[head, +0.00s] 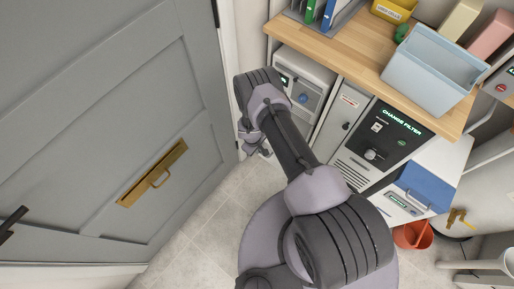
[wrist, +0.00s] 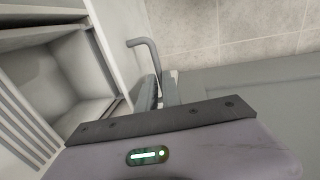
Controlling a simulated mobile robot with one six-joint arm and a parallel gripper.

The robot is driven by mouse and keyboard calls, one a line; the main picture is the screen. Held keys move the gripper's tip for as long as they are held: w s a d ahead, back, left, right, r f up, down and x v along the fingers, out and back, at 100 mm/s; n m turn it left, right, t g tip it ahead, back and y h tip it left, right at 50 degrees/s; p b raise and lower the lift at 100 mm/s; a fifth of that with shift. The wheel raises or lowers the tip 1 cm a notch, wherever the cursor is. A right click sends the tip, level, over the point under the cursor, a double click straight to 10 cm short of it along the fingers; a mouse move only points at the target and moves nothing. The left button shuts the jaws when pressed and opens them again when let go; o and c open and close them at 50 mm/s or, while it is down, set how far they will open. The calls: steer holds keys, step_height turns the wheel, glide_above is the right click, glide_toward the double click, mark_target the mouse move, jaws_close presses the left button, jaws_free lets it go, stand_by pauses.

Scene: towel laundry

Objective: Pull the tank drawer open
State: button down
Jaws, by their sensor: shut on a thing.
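In the head view my gripper (head: 252,142) is low beside the left white machine (head: 318,78) under the counter, partly hidden by my arm. In the wrist view my gripper (wrist: 160,88) is shut on a grey bent handle (wrist: 146,43), whose free end sticks out past the fingers. A pale panel (wrist: 118,40) lies left of the handle. Left of that is an open, hollow compartment (wrist: 72,75) that looks empty. I cannot tell how far the tank drawer is out; its front is mostly hidden in the head view.
A dark panel (head: 384,142) reads "CHANGE FILTER". A light blue bin (head: 432,75) stands on the wooden counter (head: 350,58). A grey door (head: 100,130) with a brass handle plate is at left. Tiled floor (head: 208,232) lies between door and machines. A red bucket (head: 412,236) is at right.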

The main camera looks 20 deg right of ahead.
steer(key=shift+s+a, duration=0.1)
steer(key=shift+s, duration=0.05)
steer(key=c, duration=1.5)
jaws_free()
steer(key=shift+a, duration=0.15)
steer(key=r+p, duration=0.3)
steer(key=r, duration=0.2)
steer(key=s+a+r+p, duration=0.1)
steer(key=r+p, duration=0.2)
steer(key=r, duration=0.3)
steer(key=a+r+p, duration=0.1)
steer(key=r+p, duration=0.2)
steer(key=r, duration=0.3)
steer(key=shift+s+a, duration=0.25)
steer(key=shift+s, duration=0.15)
